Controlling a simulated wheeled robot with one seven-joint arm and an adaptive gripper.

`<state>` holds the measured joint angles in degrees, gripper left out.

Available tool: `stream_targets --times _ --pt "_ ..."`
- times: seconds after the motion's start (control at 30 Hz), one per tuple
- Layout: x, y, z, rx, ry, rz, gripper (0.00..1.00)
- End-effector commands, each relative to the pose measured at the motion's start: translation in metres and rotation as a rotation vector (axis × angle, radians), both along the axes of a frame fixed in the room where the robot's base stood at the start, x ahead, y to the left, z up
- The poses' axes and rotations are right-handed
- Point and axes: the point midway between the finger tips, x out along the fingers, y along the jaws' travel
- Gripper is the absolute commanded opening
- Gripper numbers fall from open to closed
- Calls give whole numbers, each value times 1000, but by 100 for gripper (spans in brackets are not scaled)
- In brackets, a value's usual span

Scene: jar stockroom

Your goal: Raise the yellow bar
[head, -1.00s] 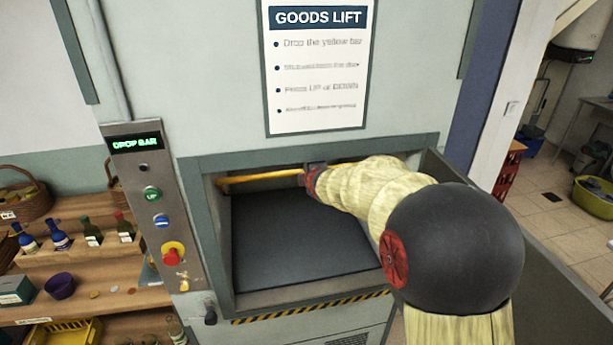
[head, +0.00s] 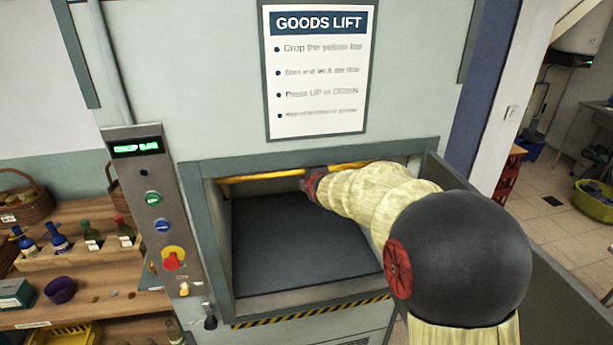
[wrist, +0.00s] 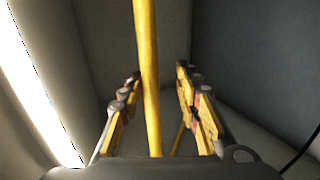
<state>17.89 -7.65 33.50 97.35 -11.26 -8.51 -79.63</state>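The yellow bar (head: 262,178) runs across the upper part of the goods lift opening, nearly level. In the head view my gripper (head: 313,181) is at the bar's middle, and the forearm covers part of the view, so its fingers are hard to make out. In the wrist view the bar (wrist: 148,50) passes between the two fingers of my gripper (wrist: 158,76). The fingers stand apart, with gaps visible on both sides of the bar.
The lift's dark floor (head: 290,240) is empty where visible. A control panel (head: 155,215) with a lit display and several buttons stands left of the opening. A sign (head: 318,75) hangs above. Shelves with bottles (head: 75,240) are at far left.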

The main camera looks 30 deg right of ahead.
Motion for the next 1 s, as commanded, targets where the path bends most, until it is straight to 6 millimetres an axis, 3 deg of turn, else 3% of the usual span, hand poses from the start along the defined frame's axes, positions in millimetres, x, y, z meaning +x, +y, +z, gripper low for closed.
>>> stream_targets --times 0.6,1.0 --pt "-90 26 45 -2 -3 0 33" --pt "-100 29 48 0 -1 0 33"
